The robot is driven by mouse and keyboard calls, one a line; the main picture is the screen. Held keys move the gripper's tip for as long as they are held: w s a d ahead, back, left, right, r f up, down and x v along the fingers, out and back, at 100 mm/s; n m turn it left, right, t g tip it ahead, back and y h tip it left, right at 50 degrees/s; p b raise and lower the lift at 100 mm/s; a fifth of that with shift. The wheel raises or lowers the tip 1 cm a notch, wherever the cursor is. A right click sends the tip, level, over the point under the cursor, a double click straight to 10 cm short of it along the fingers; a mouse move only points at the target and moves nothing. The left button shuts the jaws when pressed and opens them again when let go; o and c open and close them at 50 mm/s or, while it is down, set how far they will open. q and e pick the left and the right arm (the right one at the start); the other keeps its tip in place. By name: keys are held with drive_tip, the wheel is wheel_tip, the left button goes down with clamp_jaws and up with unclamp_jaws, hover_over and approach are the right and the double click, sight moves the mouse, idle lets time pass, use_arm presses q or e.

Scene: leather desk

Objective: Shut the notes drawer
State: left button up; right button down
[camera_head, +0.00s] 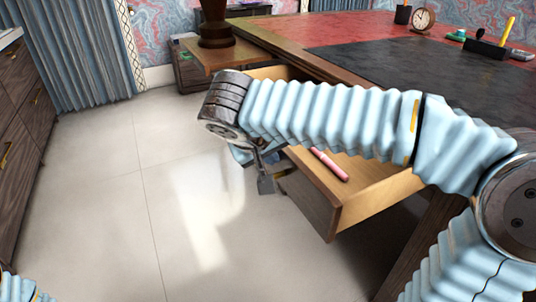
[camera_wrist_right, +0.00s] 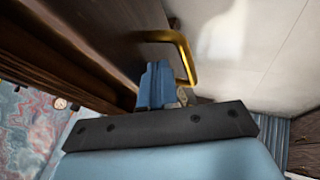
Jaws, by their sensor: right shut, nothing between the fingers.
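The open drawer (camera_head: 375,197) sticks out from the desk, a light wooden box with a dark front. A pink pen (camera_head: 328,163) lies in it. My right arm crosses over the drawer and hides much of it. My right gripper (camera_head: 265,184) is low beside the outer face of the drawer front, shut and empty. In the right wrist view its fingers (camera_wrist_right: 160,87) are beside a gold handle (camera_wrist_right: 180,48) on a dark wooden front (camera_wrist_right: 95,35); I cannot tell if they touch it. My left gripper is out of view; only a bit of left sleeve shows.
The desk top (camera_head: 390,52) holds a clock (camera_head: 422,19) and a pen holder (camera_head: 490,46) toward the far right. A dark cabinet (camera_head: 25,120) stands at the left. The tiled floor (camera_head: 110,200) between is clear. A pale wooden panel (camera_head: 272,73) shows behind my arm.

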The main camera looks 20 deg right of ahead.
drive_tip(key=d, duration=2.3)
drive_tip(key=shift+w+d+b, duration=0.3)
drive_tip(key=shift+w, duration=0.1)
